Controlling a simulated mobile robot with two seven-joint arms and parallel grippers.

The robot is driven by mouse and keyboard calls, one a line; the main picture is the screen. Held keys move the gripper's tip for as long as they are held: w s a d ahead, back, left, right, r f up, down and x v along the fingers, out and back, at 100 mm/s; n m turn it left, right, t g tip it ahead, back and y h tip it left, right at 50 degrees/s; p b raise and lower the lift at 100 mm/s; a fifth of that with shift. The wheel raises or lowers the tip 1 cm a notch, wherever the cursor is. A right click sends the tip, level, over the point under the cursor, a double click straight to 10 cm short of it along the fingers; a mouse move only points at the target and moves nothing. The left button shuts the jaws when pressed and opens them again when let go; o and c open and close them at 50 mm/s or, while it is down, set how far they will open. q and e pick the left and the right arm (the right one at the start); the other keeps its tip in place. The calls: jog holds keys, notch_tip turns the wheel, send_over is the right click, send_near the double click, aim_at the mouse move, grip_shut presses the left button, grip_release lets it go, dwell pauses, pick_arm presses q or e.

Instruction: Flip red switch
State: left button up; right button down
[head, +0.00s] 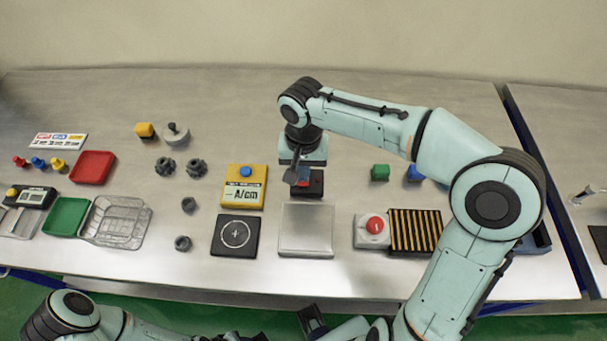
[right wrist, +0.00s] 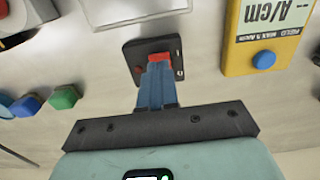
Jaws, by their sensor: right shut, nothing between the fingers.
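The red switch (right wrist: 158,58) sits on a small black box (right wrist: 173,45) on the metal table. In the head view the black box (head: 316,186) lies behind a pale square plate, partly hidden by my right gripper (head: 294,180). In the right wrist view my right gripper (right wrist: 156,75) is shut and empty. Its fingertips are over the red switch and cover part of it; I cannot tell whether they touch it. My left arm shows at the bottom left of the head view; its jaws cannot be made out clearly.
A yellow meter (head: 243,187) with a blue knob stands left of the switch box. The pale plate (head: 306,231) lies in front. A red button box (head: 373,230) and a striped block (head: 415,231) are to the right. A green block (head: 380,172) stands beyond them.

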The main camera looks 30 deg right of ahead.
pick_arm(q)
jog(key=shift+s+f+b, duration=0.3)
jog(key=shift+f+b, duration=0.45)
pick_arm(e)
jog(key=shift+f, duration=1)
jog(key=shift+r+p, duration=2.55)
jog(key=shift+r, duration=1.05)
pick_arm(q)
notch_tip(320, 180, up, 6)
jog(key=w, duration=0.2)
jog(key=shift+w+f, duration=0.2)
jog(key=shift+w, duration=0.1)
pick_arm(e)
jog(key=shift+f, duration=0.1)
